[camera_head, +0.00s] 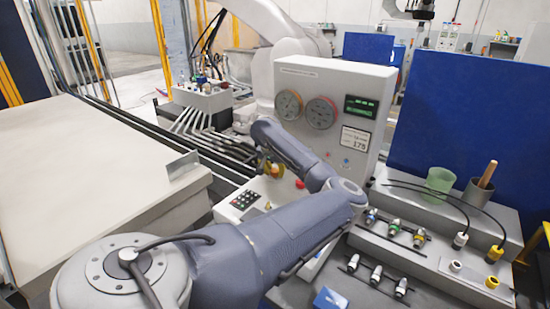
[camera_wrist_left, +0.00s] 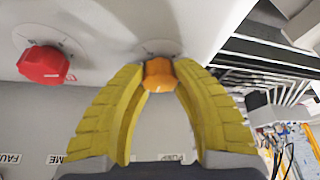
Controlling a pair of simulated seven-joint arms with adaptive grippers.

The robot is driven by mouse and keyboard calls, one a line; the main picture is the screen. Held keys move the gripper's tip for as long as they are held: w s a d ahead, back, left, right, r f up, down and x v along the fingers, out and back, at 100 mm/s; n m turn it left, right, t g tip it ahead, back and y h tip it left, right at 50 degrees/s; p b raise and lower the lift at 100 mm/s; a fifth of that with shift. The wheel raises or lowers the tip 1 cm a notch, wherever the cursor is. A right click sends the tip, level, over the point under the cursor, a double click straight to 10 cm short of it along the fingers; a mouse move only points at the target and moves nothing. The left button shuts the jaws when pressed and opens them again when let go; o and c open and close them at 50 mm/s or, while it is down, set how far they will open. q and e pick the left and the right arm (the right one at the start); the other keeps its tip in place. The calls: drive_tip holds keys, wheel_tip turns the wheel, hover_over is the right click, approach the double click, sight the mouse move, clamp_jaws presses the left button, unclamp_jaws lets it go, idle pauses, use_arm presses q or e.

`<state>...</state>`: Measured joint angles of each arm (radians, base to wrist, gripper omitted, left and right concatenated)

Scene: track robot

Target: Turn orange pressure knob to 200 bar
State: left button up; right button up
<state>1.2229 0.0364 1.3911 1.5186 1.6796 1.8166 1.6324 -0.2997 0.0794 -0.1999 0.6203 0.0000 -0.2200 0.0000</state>
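In the left wrist view, the orange knob (camera_wrist_left: 159,75) sits on a pale panel, between the yellow fingertips of my left gripper (camera_wrist_left: 160,70). The fingertips appear to touch the knob on both sides. In the head view, my left gripper (camera_head: 273,170) is small and partly hidden by my arm, at the front of the white console (camera_head: 330,100). The console carries two round gauges, a left one (camera_head: 289,105) and a right one (camera_head: 321,113). A green-lit display (camera_head: 361,106) sits beside them; its digits are too small to read. My right gripper is not in view.
A red knob (camera_wrist_left: 45,64) is left of the orange knob in the wrist view. A black keypad (camera_head: 245,199) is near my left gripper. Connectors, a green cup (camera_head: 439,179) and cables stand on the grey bench at the right. A pale table (camera_head: 80,180) fills the left.

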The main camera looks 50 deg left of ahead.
use_arm(q)
clamp_jaws()
idle(0.3)
drive_tip(key=shift+r+m, duration=0.1)
drive_tip(key=shift+m, duration=0.3)
drive_tip(key=m, duration=0.2)
drive_tip(key=m+h, duration=0.1)
drive_tip(key=shift+a+m+t+h, duration=0.1)
drive_tip(key=shift+m+t+h, duration=0.2)
drive_tip(key=shift+m+t, duration=0.1)
drive_tip(key=m+h, duration=0.1)
drive_tip(key=m, duration=0.2)
drive_tip(key=m+h, duration=0.1)
drive_tip(key=m, duration=0.2)
drive_tip(key=shift+w, duration=0.15)
drive_tip(key=m+h, duration=0.1)
drive_tip(key=m, duration=0.2)
drive_tip(key=m+g+h, duration=0.1)
drive_tip(key=m, duration=0.1)
drive_tip(key=shift+m+g, duration=0.3)
drive_tip(key=shift+m, duration=0.1)
drive_tip(key=m+g, duration=0.1)
drive_tip(key=m, duration=0.1)
drive_tip(key=m+g+h, duration=0.1)
drive_tip(key=m, duration=0.2)
drive_tip(key=shift+m, duration=0.3)
